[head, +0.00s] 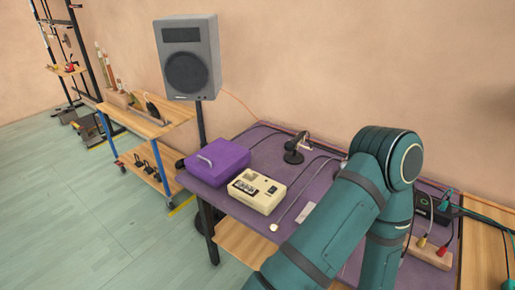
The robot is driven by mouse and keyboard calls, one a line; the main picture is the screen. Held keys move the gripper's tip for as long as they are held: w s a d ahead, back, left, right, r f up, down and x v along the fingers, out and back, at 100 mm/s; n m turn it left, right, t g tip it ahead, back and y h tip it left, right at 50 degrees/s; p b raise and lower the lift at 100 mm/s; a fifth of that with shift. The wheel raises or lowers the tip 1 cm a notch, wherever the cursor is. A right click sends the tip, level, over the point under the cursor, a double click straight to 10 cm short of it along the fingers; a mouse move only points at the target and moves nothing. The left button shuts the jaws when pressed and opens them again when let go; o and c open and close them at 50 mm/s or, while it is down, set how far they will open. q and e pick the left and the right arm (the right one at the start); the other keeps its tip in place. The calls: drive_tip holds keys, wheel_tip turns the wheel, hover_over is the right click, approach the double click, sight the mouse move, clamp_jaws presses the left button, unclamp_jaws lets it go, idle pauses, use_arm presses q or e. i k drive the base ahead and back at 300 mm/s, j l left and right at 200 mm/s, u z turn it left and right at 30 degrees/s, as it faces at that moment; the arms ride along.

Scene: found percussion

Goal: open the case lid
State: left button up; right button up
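A purple case (217,161) with a pale handle on its upper face sits at the left end of the purple-topped table (265,150). Its lid looks shut. No gripper shows in the head view. One teal arm of mine fills the lower right, with its bent joint raised above the table, and it stands apart from the case. The gripper at its end is hidden or out of frame.
A cream device (257,191) lies close to the case's right. A small black stand-like object (293,153) is behind it. A grey speaker (188,58) on a pole rises behind the case. A wooden cart (150,125) stands left; the floor in front is clear.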

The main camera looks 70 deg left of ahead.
sight(217, 159)
drive_tip(key=u, duration=2.5)
drive_tip(key=i+j, duration=0.05)
drive_tip(key=j, duration=0.05)
